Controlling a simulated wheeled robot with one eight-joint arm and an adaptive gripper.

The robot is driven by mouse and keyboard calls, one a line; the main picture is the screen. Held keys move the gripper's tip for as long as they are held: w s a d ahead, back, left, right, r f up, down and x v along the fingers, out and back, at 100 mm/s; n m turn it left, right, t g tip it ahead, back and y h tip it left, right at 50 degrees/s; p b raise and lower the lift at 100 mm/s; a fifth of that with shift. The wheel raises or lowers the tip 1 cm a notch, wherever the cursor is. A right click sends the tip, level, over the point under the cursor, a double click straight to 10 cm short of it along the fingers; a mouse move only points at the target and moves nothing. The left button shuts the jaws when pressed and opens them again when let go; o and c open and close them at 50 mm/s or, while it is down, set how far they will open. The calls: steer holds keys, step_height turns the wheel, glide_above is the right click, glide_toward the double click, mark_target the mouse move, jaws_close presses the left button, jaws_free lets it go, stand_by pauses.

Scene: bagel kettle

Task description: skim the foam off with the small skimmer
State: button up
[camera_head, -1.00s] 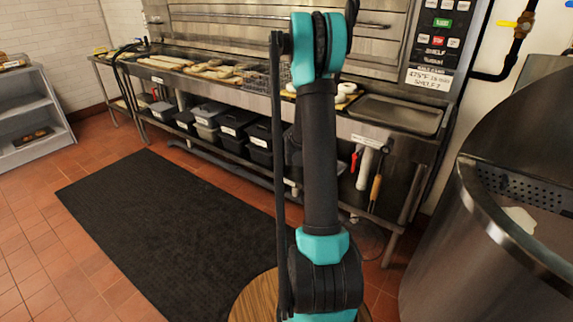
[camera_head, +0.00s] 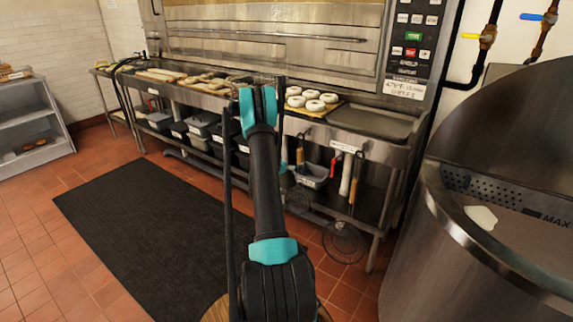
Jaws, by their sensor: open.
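A white patch of foam (camera_head: 481,217) lies in the large steel kettle (camera_head: 455,225) at the right, below the perforated strip. Two round wire skimmers hang from the front rail of the steel table. The larger one (camera_head: 344,242) hangs low under a long wooden handle (camera_head: 355,180). The smaller skimmer (camera_head: 298,200) hangs to its left, its wooden handle (camera_head: 300,150) upright and its head partly hidden by my arm. My arm rises in the middle of the view, and my gripper is hidden behind it.
The steel table (camera_head: 375,145) carries bagels (camera_head: 312,104) on a board and an empty tray (camera_head: 372,121). Grey bins (camera_head: 200,125) stand on its lower shelf. A red-handled tool (camera_head: 333,166) hangs between the skimmers. A black mat (camera_head: 140,220) lies on the open floor at left.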

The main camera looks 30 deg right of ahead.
mark_target(299, 157)
steer(key=x, duration=0.9)
steer(key=shift+s, duration=0.1)
jaws_close()
stand_by(0.7)
stand_by(0.4)
steer(key=shift+r, duration=0.55)
